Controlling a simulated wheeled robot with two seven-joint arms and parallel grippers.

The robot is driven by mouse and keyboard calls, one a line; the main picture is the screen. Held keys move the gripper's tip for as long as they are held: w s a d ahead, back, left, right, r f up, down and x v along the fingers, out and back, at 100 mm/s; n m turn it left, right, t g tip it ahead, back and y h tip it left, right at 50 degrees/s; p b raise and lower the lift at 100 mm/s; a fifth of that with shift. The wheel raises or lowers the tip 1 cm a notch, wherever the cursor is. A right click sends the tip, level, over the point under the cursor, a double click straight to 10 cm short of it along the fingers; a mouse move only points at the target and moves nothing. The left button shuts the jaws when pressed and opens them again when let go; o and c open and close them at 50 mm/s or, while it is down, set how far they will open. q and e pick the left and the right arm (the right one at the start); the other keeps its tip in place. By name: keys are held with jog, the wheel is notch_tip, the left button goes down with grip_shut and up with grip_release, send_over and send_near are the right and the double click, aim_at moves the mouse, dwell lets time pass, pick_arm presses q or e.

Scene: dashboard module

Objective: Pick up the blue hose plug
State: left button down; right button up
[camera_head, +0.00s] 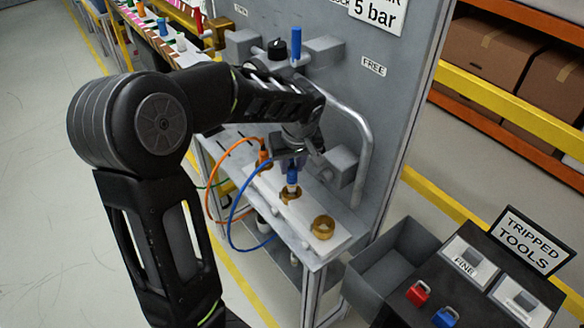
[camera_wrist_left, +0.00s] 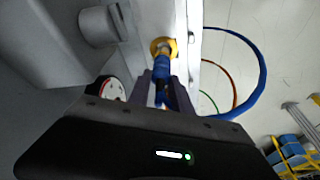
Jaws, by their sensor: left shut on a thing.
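The blue hose plug (camera_head: 292,178) is upright at the middle brass socket (camera_head: 290,196) on the grey bench ledge. Its blue hose (camera_head: 231,222) loops down to the left. In the left wrist view the plug (camera_wrist_left: 163,68) lies between my gripper's fingers, with its tip at the brass ring (camera_wrist_left: 158,44). I cannot tell whether the tip is seated in the socket or just clear of it. My left gripper (camera_head: 291,163) comes from above and is shut on the plug. My right gripper is out of view.
An orange plug (camera_head: 263,158) with an orange hose stands behind the blue one. An empty brass socket (camera_head: 323,227) is in front. A grey pipe handle (camera_head: 362,150) and the upright panel stand close to the right. A grey bin (camera_head: 393,262) is lower right.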

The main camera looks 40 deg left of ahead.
pick_arm(q)
jog(key=s+a+b, duration=0.1)
jog(key=s+a, duration=0.1)
jog(key=s, duration=0.6)
jog(key=s+a+b, duration=0.2)
jog(key=s+a, duration=0.1)
jog(key=s, duration=0.6)
jog(key=shift+r, duration=0.15)
jog(key=shift+s+a, duration=0.1)
